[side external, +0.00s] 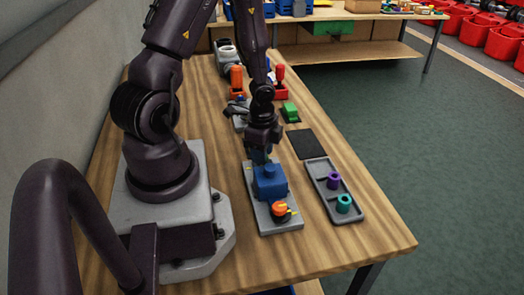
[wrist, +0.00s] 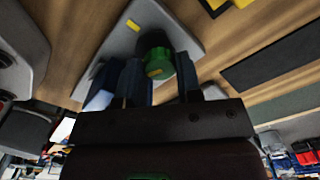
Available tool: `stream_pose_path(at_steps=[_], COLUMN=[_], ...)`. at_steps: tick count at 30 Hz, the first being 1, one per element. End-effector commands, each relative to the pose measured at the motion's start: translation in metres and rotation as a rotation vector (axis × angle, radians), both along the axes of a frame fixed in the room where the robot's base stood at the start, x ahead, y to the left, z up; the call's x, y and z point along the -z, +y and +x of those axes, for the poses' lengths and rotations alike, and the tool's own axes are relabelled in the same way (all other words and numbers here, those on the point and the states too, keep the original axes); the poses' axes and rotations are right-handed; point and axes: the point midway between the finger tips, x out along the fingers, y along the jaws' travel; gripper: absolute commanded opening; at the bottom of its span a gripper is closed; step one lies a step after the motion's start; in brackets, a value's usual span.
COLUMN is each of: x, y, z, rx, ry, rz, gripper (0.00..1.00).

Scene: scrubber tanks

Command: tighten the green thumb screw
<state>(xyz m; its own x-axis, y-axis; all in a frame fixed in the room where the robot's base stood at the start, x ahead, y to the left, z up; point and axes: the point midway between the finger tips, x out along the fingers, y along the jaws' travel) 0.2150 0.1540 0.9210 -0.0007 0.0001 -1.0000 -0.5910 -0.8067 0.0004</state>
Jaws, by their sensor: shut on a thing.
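The green thumb screw (wrist: 158,58) shows in the wrist view between my two fingers, with a yellow mark on its side. It stands on a grey base plate (wrist: 190,22). My gripper (wrist: 160,82) is shut on the screw. In the side external view my gripper (side external: 262,150) points down at the far end of the grey base plate (side external: 282,226), and the screw is hidden there. How far the screw is turned in cannot be told.
A blue block (side external: 270,182) and an orange knob with yellow marks (side external: 280,209) sit on the plate, nearer the side camera.

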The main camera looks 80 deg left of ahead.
Motion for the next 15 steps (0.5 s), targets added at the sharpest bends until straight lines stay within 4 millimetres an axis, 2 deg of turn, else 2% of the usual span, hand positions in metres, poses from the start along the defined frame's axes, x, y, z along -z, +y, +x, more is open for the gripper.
stream_pose_path(at_steps=[15], x=[-0.0008], y=[0.0001], z=[0.0006], rx=[0.491], ry=[-0.002], rz=[0.001], gripper=[0.09])
